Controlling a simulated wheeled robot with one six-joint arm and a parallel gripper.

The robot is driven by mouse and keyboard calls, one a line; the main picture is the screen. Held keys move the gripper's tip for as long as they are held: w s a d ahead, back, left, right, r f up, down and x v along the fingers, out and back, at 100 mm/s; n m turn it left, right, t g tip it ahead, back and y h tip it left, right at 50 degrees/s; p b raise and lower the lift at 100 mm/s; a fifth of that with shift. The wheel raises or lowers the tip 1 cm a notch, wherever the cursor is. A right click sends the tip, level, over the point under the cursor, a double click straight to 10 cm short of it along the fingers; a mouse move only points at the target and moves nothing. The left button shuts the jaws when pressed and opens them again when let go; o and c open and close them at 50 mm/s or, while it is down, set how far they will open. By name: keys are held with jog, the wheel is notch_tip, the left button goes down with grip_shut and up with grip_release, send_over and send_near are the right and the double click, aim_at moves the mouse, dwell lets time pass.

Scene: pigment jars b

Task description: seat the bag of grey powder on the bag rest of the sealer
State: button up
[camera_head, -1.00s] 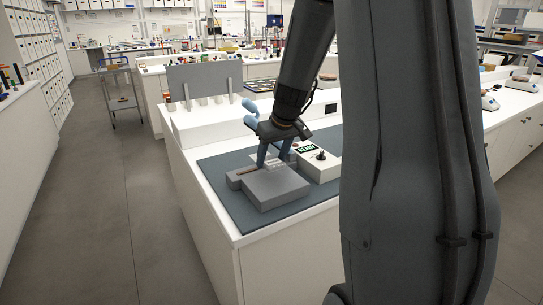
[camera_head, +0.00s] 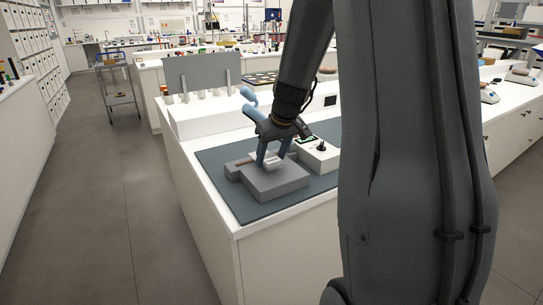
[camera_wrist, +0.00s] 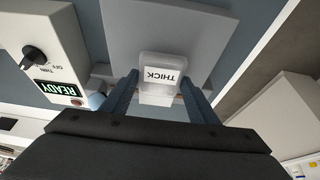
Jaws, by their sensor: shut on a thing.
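My gripper (camera_head: 270,163) is shut on a small pale, translucent bag (camera_head: 269,157), pointing down over the sealer. In the wrist view the bag (camera_wrist: 159,66) sits between the two blue fingers, its white label reading "THICK". The powder's colour cannot be made out. The sealer's flat grey block (camera_head: 277,184) lies on a dark mat, with a narrower bar (camera_head: 236,166) behind it. In the wrist view the grey block (camera_wrist: 205,28) lies behind the bag. I cannot tell whether the bag touches it.
A white control box (camera_head: 318,157) with a dark knob stands right of the block; its green display reads "READY" in the wrist view (camera_wrist: 58,89). The dark mat (camera_head: 226,192) has free room in front and at left. A grey panel (camera_head: 204,75) stands behind.

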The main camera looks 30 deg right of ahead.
aim_at(272, 160)
jog(key=shift+f+b, duration=0.65)
jog(key=shift+f, duration=0.1)
jog(key=o, duration=1.1)
jog(key=shift+o, duration=0.2)
jog(key=shift+r, duration=0.15)
jog(key=shift+r+p, duration=2.25)
jog(key=shift+r, duration=0.65)
jog(key=s+a+f+g, duration=0.1)
jog(key=s+a+f, duration=0.2)
jog(key=s+a, duration=0.5)
jog(key=s+a+f+g, duration=0.2)
jog(key=s+a, duration=0.7)
jog(key=s, duration=0.5)
jog(key=shift+s+a+f+b, duration=0.15)
jog(key=shift+s+f+b, duration=0.2)
jog(key=shift+f, duration=0.1)
